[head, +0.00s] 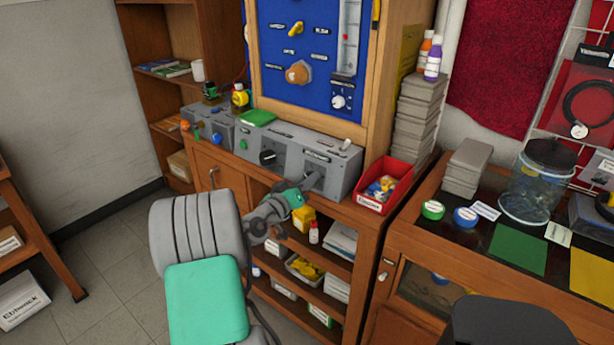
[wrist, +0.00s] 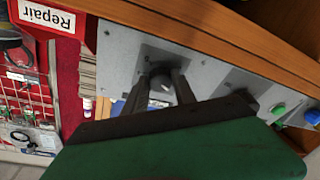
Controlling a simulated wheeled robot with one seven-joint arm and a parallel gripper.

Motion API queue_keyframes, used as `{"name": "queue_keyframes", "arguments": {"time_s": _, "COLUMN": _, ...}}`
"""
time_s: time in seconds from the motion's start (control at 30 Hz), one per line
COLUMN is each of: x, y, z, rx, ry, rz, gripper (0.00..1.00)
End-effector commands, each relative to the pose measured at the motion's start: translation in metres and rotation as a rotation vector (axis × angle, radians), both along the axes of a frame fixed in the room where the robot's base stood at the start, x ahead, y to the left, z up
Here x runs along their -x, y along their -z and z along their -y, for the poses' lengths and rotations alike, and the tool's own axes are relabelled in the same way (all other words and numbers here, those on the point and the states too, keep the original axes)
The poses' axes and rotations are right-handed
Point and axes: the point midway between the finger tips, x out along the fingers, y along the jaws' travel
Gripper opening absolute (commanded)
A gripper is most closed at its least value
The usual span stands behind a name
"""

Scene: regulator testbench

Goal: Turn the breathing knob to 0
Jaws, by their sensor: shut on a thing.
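The breathing knob (wrist: 160,79) appears as a dark knob on the grey bench unit (wrist: 122,62) in the wrist view. Its label and setting cannot be read. My gripper (wrist: 165,85) has one finger on each side of this knob and is shut on it. In the head view my gripper (head: 314,181) reaches the right part of the unit's front (head: 340,181) and hides the held knob there. A second black knob (head: 268,157) sits to its left on the same front, apart from my gripper.
A red bin (head: 395,200) of small parts stands just right of the unit. A blue panel (head: 270,60) rises behind. Shelves with boxes and a bottle (head: 314,234) lie below my gripper.

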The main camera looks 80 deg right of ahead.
Motion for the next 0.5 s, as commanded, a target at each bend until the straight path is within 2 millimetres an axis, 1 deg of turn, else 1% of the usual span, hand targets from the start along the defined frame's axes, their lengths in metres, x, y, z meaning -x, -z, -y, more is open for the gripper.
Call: {"name": "queue_keyframes", "arguments": {"time_s": 0.5, "x": 0.0036, "y": -0.0022, "z": -0.0020, "rx": -0.201, "ry": -0.096, "rz": -0.441, "gripper": 0.00}}
